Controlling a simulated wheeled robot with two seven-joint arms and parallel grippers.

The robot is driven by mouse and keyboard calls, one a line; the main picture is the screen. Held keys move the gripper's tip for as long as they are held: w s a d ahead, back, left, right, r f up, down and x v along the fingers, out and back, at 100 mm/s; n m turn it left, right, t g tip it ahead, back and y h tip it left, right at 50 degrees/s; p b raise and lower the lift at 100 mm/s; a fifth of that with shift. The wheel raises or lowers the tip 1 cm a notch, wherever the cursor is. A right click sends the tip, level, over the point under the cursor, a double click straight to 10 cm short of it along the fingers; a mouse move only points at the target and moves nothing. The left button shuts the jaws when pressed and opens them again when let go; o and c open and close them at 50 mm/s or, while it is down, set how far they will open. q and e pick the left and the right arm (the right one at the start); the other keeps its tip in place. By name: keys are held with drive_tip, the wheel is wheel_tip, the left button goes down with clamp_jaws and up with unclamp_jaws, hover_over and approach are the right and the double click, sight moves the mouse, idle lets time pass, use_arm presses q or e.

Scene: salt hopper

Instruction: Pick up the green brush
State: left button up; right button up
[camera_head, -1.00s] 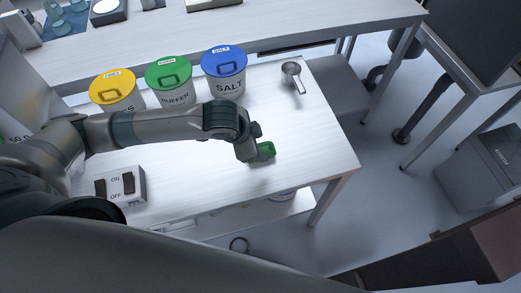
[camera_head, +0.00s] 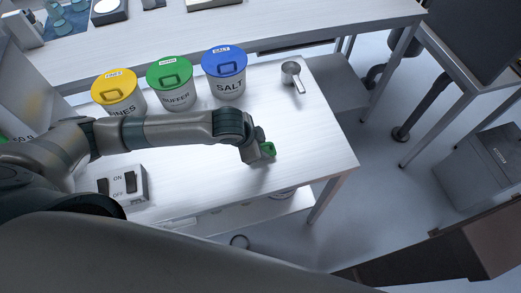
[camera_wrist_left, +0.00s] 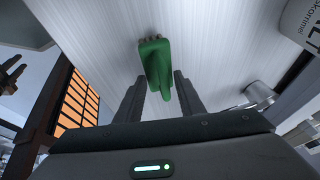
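The green brush (camera_head: 268,150) is at the right part of the white table, by the end of my left arm. In the left wrist view the green brush (camera_wrist_left: 156,62) shows large, with its narrow end between the two fingers and brownish bristle tips at its far end. My left gripper (camera_wrist_left: 160,78) is open around it, with a narrow gap on each side. In the head view the left gripper (camera_head: 259,147) reaches the brush from the left and hides part of it. Whether the brush rests on the table is hard to tell. My right gripper is out of view.
Yellow (camera_head: 118,92), green (camera_head: 171,84) and blue SALT (camera_head: 224,72) lidded tubs stand along the table's back. A metal scoop (camera_head: 291,74) lies at back right. An ON/OFF switch box (camera_head: 124,186) sits front left. The tabletop right of the brush is clear.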

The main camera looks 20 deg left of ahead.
use_arm(q)
drive_tip(key=shift+c, duration=0.4)
drive_tip(key=shift+r, duration=0.1)
drive_tip(key=shift+r+b, duration=0.35)
drive_tip(key=shift+r, duration=0.25)
wheel_tip(320, 180, up, 3)
drive_tip(key=shift+f+b, duration=0.2)
drive_tip(key=shift+b, duration=0.3)
drive_tip(key=s+d+r+b, duration=0.2)
drive_tip(key=s+d+r, duration=0.2)
drive_tip(key=d+r, duration=0.3)
drive_tip(key=d, duration=0.4)
drive_tip(key=shift+o, duration=0.7)
